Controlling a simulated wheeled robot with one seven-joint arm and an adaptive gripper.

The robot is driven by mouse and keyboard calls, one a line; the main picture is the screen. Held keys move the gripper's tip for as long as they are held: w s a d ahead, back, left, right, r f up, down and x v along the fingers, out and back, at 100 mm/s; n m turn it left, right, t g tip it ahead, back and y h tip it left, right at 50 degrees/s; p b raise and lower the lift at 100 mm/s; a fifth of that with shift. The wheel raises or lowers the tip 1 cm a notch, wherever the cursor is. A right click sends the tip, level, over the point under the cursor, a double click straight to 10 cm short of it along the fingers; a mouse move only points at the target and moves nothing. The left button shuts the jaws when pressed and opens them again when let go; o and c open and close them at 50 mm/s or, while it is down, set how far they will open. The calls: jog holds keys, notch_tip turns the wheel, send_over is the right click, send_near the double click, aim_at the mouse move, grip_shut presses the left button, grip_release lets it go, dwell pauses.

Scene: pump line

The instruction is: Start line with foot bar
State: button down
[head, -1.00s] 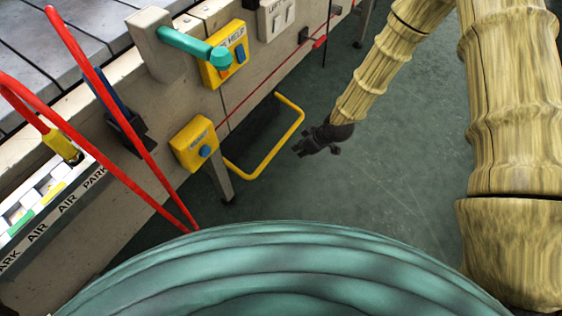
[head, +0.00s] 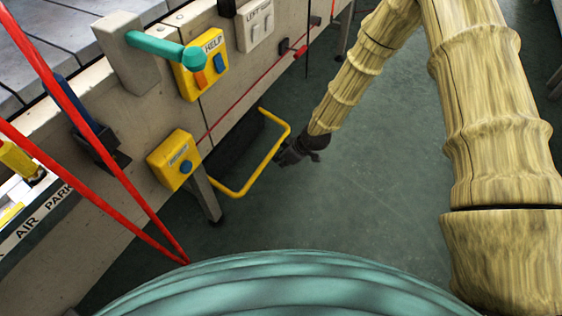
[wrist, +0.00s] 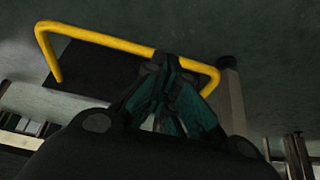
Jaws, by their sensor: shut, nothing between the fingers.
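The foot bar is a yellow bent tube (head: 277,148) low at the side of the bench, above the floor, with a dark plate behind it. My gripper (head: 284,160) is shut and empty, low down just beside the bar's outer corner in the head view. In the wrist view the yellow bar (wrist: 105,41) runs across the top, and the shut fingers (wrist: 172,75) overlap it in the picture. Whether they touch it I cannot tell.
The bench side carries a yellow box with a blue button (head: 176,160), a yellow HELP box (head: 203,62), a teal lever (head: 160,45) and a light switch box (head: 256,25). Red hoses (head: 85,125) hang at the left. Open green floor (head: 350,200) lies to the right.

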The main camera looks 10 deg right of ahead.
jog(key=b+x, duration=0.5)
jog(key=x, duration=0.6)
jog(key=shift+a, duration=0.2)
jog(key=shift+w, duration=0.1)
